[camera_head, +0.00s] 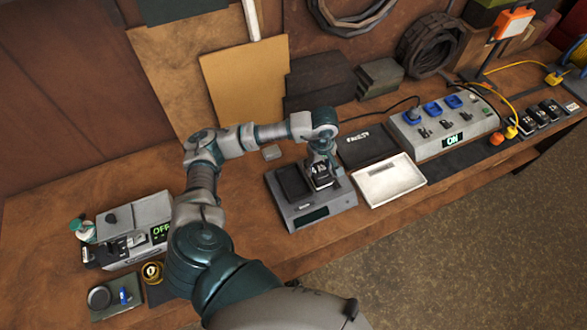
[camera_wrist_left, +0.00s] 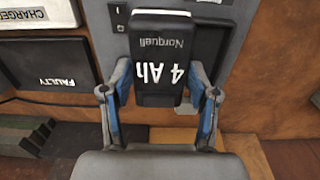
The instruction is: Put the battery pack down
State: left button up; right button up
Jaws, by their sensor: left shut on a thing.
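The battery pack (camera_wrist_left: 160,60) is dark with a white top edge and reads "4 Ah" in the left wrist view. It also shows in the head view (camera_head: 319,176). My left gripper (camera_wrist_left: 160,105) is shut on it, with one blue-grey finger on each side. In the head view my left gripper (camera_head: 321,160) is over the right part of a grey device with a dark plate (camera_head: 318,213). I cannot tell whether the pack touches the device. My right gripper is not in view.
A white tray (camera_head: 389,187) and a black mat marked "FAULTY" (camera_head: 352,153) lie to the right. A unit showing "OFF" (camera_head: 148,215) is at the left. Several packs (camera_head: 548,112) stand at far right.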

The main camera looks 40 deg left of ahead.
pick_arm(q)
jog(key=s+a+f+p, duration=0.1)
jog(key=a, duration=0.1)
jog(key=s+a+f+p, duration=0.1)
jog(key=a+f, duration=0.1)
jog(key=s+a+f+p, duration=0.1)
jog(key=s+a, duration=0.1)
jog(key=shift+s+a+f, duration=0.1)
jog(key=shift+a+f, duration=0.2)
jog(key=shift+a, duration=0.05)
jog(key=shift+d, duration=0.2)
jog(key=shift+f+b, duration=0.25)
jog(key=shift+b, duration=0.15)
jog(key=o, duration=1.3)
jog(key=shift+a, duration=0.1)
jog(key=shift+o, duration=1.4)
jog(key=shift+a, duration=0.15)
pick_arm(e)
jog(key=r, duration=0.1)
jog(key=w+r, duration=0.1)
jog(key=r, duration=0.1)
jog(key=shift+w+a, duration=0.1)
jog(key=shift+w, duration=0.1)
